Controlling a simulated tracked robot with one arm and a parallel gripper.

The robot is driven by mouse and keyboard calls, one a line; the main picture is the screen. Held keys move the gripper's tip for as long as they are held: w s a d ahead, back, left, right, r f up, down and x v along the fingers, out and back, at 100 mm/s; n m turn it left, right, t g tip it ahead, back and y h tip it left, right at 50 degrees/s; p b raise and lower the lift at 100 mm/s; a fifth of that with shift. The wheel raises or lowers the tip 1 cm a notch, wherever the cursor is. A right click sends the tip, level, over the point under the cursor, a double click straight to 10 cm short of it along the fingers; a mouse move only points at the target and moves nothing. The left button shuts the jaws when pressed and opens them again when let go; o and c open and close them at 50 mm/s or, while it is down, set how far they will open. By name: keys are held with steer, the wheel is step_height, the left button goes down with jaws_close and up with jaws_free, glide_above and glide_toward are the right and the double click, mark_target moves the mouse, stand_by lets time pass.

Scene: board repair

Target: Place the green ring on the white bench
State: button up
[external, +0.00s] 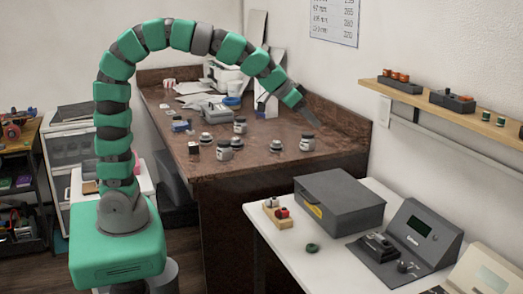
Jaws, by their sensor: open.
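A small dark green ring (312,248) lies flat on the white bench (277,252) at the lower right, in front of the grey box. My gripper (311,119) is at the end of my green and grey arm, above the right part of the brown bench. It is open and small in the picture, with nothing visible between its fingers. It is well apart from the ring, up and behind it in the picture.
On the white bench stand a grey box (339,202), a wooden block with small parts (278,213) and a grey device (416,240). Several jars and instruments stand on the brown bench (265,155). A wall shelf (445,113) holds small parts at the right.

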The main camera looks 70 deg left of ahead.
steer(key=s+a+r+t, duration=0.2)
steer(key=s+a+r, duration=0.1)
steer(key=r, duration=0.7)
steer(key=s+a+r+n+t+y, duration=0.1)
steer(key=s+a+r, duration=0.3)
steer(key=r, duration=0.7)
steer(key=s+a+r+n+t+y, duration=0.1)
steer(key=s+a+r+t, duration=0.3)
steer(key=a+r, duration=0.3)
step_height(320, 180, up, 4)
steer(key=shift+r, duration=0.1)
step_height(320, 180, down, 4)
steer(key=b, duration=0.4)
